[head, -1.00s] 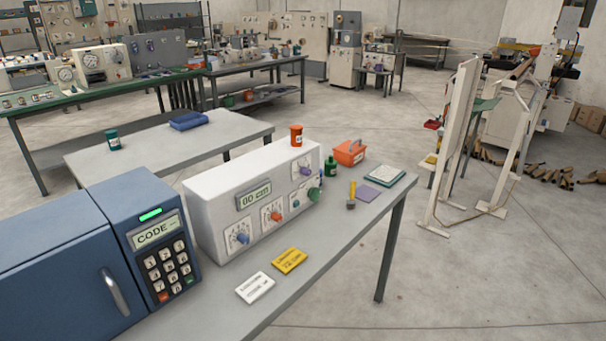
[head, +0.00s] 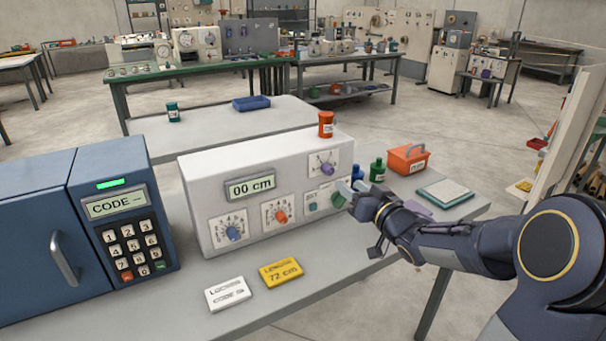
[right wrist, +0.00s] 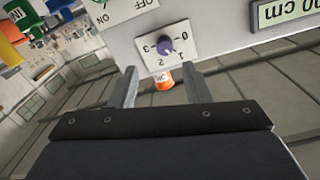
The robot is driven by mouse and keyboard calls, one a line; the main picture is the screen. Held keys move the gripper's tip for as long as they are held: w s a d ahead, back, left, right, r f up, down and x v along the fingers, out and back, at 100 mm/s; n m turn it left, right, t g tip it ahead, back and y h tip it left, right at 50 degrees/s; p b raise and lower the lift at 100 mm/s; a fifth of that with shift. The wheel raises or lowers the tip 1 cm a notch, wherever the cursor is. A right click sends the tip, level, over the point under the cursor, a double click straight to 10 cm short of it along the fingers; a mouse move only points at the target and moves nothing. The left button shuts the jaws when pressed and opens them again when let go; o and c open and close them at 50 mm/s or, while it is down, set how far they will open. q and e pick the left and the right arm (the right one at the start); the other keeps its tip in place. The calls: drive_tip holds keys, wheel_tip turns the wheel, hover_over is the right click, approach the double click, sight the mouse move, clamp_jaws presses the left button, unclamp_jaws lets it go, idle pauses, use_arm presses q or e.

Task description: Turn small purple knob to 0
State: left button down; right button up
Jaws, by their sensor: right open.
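The small purple knob (head: 327,168) is on a white plate at the upper right of the white box's front panel. In the right wrist view the purple knob (right wrist: 166,45) appears upside down, with marks 0 to 3 around it; I cannot tell which mark it points to. My right gripper (head: 347,192) is in front of the panel's right end, below and right of the knob in the head view. In the right wrist view its two fingers (right wrist: 160,70) are apart and empty, with the knob beyond the tips. My left gripper is not in view.
The white box (head: 210,190) has a display (head: 250,187) reading 00 cm, a blue knob (head: 233,233), an orange knob (head: 281,216) and a green button (head: 338,200). An orange bottle (head: 326,124) stands on top. A blue keypad cabinet (head: 120,160) stands left; cards (head: 281,272) lie in front.

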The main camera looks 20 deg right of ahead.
sight(331, 172)
drive_tip(key=w, duration=0.5)
drive_tip(key=w+a, duration=0.1)
drive_tip(key=w, duration=0.2)
drive_tip(key=shift+w+a+p, duration=0.1)
drive_tip(key=shift+w+p, duration=0.05)
drive_tip(key=shift+p, duration=0.25)
clamp_jaws()
drive_tip(key=shift+n, duration=0.3)
